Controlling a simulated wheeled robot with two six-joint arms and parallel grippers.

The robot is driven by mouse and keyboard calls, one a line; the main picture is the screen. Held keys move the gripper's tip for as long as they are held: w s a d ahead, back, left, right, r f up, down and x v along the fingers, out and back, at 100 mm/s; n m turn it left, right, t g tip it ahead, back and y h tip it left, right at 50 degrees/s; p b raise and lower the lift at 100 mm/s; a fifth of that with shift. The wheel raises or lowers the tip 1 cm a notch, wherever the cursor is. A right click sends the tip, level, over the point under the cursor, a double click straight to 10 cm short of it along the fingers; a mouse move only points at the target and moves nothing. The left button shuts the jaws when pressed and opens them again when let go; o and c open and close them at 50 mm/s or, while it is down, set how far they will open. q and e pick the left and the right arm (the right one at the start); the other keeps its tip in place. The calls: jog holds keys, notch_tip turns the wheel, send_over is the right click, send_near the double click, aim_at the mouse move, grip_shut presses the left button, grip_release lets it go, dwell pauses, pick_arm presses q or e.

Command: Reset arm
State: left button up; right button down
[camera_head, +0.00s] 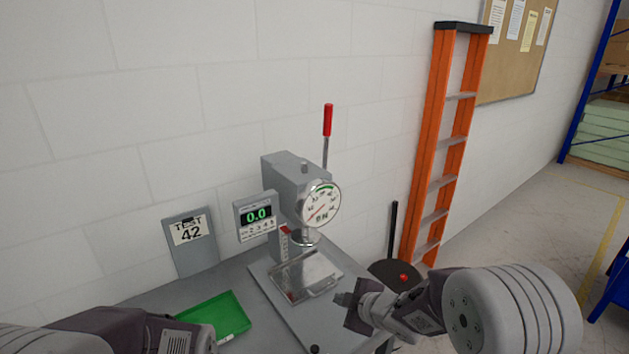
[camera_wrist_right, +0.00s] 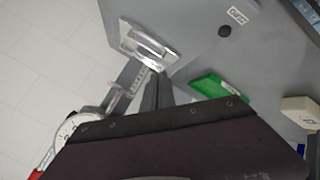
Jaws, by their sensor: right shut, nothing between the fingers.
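The test press (camera_head: 292,185) stands on the grey table against the wall, with a round dial (camera_head: 321,205) on its front. Its lever has a red grip (camera_head: 327,120) and stands almost upright. A shiny metal plate (camera_head: 306,276) lies on the press base under the round foot, and no block shows on it. My right gripper (camera_head: 350,302) is shut and empty, to the right of and in front of the plate. Its closed fingers (camera_wrist_right: 157,92) also show in the right wrist view. My left arm enters at the lower left; its fingers are out of frame.
A digital display (camera_head: 257,214) reads 0.0 beside a "TEST 42" sign (camera_head: 190,234). A green tray (camera_head: 215,316) lies at the front left. A cream block (camera_wrist_right: 300,110) shows in the wrist view. An orange ladder (camera_head: 445,150) leans at the right.

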jog(key=s+d+f+m+g+h, duration=0.15)
jog(key=s+d+m+h, duration=0.35)
jog(key=s+d+m, duration=0.5)
jog(key=s+f+m+g, duration=0.4)
jog(key=s+m+g, duration=0.2)
jog(key=s, duration=0.6)
jog(key=shift+d, duration=0.45)
